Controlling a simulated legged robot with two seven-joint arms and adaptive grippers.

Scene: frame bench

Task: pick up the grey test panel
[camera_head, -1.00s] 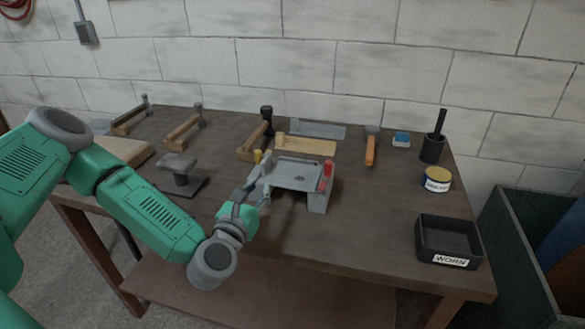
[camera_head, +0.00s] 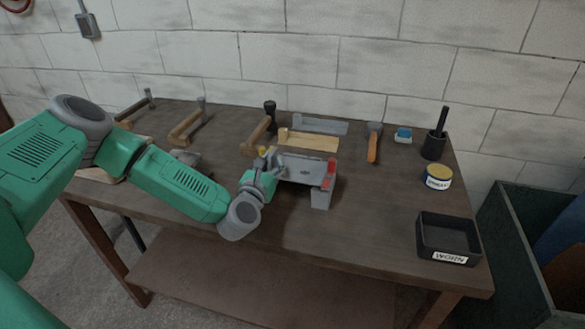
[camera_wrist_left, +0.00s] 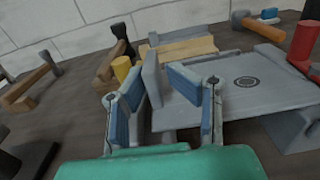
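The grey panel (camera_head: 303,168) is a flat plate with a dark ring mark, lying level on a grey stand (camera_head: 321,198) at the middle of the bench. It also shows in the left wrist view (camera_wrist_left: 246,88). A red clamp (camera_head: 329,175) stands at its right edge and a yellow knob (camera_head: 262,151) at its left. My left gripper (camera_head: 270,160) is at the panel's left end. In the left wrist view its blue-padded fingers (camera_wrist_left: 155,88) are apart, with a grey upright piece between or just behind them. Whether they touch the panel I cannot tell. My right gripper is out of view.
Behind the stand lie a wooden block (camera_head: 309,140), a grey strip (camera_head: 320,124) and an orange-handled tool (camera_head: 373,145). A black tray marked WORN (camera_head: 427,248), a yellow-lidded tin (camera_head: 437,177) and a black cup (camera_head: 433,147) stand at right. The bench front is clear.

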